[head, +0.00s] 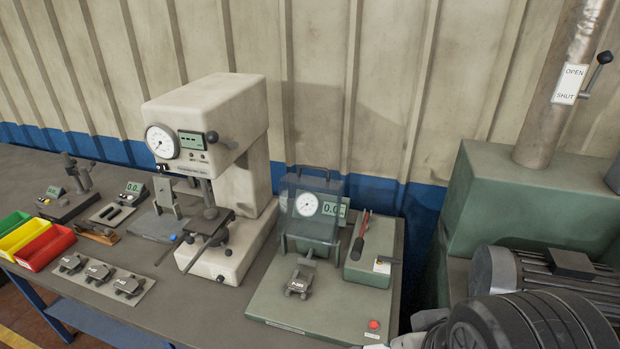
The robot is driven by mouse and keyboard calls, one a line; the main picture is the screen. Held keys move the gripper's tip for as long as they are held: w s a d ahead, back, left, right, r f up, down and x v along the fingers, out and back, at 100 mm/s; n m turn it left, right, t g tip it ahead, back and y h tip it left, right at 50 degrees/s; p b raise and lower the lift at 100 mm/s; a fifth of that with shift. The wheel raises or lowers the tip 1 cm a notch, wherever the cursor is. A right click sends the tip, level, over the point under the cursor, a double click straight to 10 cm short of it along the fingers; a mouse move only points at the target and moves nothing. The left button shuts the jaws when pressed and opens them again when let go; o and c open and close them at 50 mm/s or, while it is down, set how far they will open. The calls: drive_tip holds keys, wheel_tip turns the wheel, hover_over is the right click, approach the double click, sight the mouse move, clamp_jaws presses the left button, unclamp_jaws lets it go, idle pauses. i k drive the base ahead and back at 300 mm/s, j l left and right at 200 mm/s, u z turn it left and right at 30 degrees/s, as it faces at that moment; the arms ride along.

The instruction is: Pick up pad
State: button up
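Which part is the pad is not certain. Three dark metal shoe-like pieces with white labels lie in a row on a pale plate (110,298) at the front left: a left one (70,264), a middle one (97,273) and a right one (129,286). A similar labelled piece (299,284) sits on the green test fixture (270,301), in front of its clear guard (312,210). Two small dark bars (112,213) lie on a small plate further back left.
A tall cream press (232,110) with a dial stands mid-bench. Green, yellow and red bins (45,247) are at the left edge. A red-handled lever (361,234) stands on the fixture's right. A green machine (520,195) and a finned motor (545,275) fill the right.

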sight(300, 285)
drive_tip(key=i+j, duration=0.65)
drive_tip(key=j, duration=0.15)
drive_tip(key=l+z, duration=0.05)
